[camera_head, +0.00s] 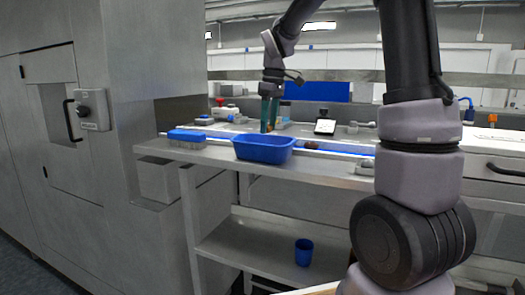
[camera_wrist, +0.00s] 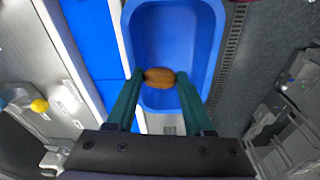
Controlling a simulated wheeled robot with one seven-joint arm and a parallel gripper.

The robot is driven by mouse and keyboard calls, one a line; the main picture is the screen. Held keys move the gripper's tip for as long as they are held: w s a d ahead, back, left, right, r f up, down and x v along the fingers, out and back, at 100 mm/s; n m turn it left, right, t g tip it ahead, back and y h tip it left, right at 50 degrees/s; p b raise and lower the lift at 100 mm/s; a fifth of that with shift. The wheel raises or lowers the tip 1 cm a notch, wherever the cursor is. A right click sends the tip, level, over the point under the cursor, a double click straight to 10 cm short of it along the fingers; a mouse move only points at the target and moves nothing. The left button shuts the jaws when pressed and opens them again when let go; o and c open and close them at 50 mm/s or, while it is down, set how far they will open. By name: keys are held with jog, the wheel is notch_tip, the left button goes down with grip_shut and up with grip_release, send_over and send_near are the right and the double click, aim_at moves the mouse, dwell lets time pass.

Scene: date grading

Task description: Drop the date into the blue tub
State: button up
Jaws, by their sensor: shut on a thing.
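The date (camera_wrist: 160,77) is brown and oval, held between the green fingertips of my gripper (camera_wrist: 160,78) in the wrist view. The blue tub (camera_wrist: 172,20) lies behind it in that view, with the date seen over the tub's inside. In the head view the blue tub (camera_head: 264,150) stands on the front edge of the metal bench. My gripper (camera_head: 269,115) points down there, just behind or above the tub's far rim; the exact height is hard to tell. The date is too small to make out clearly there.
A blue brush-like block (camera_head: 187,136) sits left of the tub. A blue strip (camera_head: 325,152) runs along the bench to the right, with a small brown item (camera_head: 311,145) by it. A blue cup (camera_head: 303,252) stands on the lower shelf. A yellow round thing (camera_wrist: 39,105) shows in the wrist view.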

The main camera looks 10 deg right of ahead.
jog(key=shift+f, duration=0.95)
jog(key=o, duration=1)
jog(key=r, duration=0.7)
jog(key=s+d+r, duration=0.1)
jog(key=r, duration=0.2)
jog(key=shift+r, duration=0.4)
jog(key=s+d+f+m+t, duration=0.1)
jog(key=s+m+t, duration=0.1)
jog(key=s+m, duration=0.2)
jog(key=s+d+f+m+t, duration=0.1)
jog(key=s+m, duration=0.4)
jog(key=s, duration=0.5)
jog(key=s+d+f+m+t+y, duration=0.1)
jog(key=s+d+m+t, duration=0.1)
jog(key=s, duration=0.5)
jog(key=shift+s+d+m+t, duration=0.15)
jog(key=shift+m+t, duration=0.15)
jog(key=shift+m, duration=0.3)
jog(key=shift+w+d+m+t, duration=0.15)
jog(key=shift+m+t, duration=0.15)
jog(key=shift+m, duration=0.3)
